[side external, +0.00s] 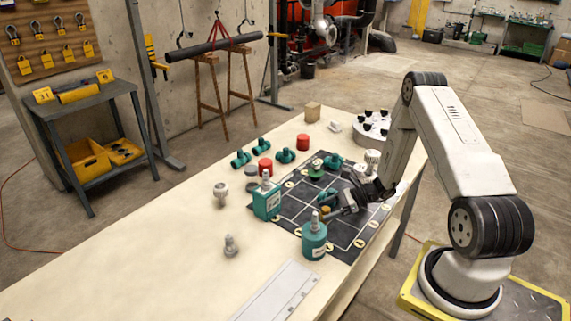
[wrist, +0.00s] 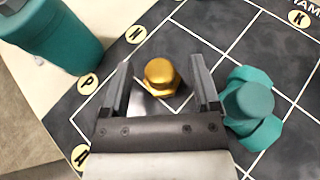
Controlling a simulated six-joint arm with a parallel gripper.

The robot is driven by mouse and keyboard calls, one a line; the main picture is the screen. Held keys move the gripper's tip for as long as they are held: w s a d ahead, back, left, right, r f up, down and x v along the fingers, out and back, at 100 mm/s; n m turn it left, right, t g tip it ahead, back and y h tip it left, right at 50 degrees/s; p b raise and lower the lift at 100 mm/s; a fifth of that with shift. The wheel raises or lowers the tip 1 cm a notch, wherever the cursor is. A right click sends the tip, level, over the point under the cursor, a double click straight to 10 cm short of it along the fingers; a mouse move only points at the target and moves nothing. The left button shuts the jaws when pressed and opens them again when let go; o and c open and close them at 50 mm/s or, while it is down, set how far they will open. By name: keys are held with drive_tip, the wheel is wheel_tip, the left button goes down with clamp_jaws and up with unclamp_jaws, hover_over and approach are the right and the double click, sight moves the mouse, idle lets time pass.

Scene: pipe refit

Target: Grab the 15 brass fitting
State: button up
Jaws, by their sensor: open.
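The brass fitting (wrist: 160,74) is a small gold hex piece on the dark gridded mat (wrist: 225,35). In the side external view the fitting (side external: 326,210) shows as a small gold spot just in front of the jaws. My gripper (wrist: 161,68) is open and low over the mat, with one finger on each side of the fitting. A gap shows between the fitting and both fingers. I see no number on the fitting. In the side external view my gripper (side external: 341,208) partly covers the mat around it.
A teal fitting (wrist: 250,105) sits close outside the right finger. A teal bottle (wrist: 50,35) stands to the left in the wrist view. A teal box-shaped bottle (side external: 267,200), red caps (side external: 265,167) and other teal fittings (side external: 285,156) stand nearby. The table's left end is mostly clear.

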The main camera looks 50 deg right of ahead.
drive_tip(key=shift+w+a+f, duration=0.1)
drive_tip(key=shift+w+a, duration=0.15)
idle(0.3)
clamp_jaws()
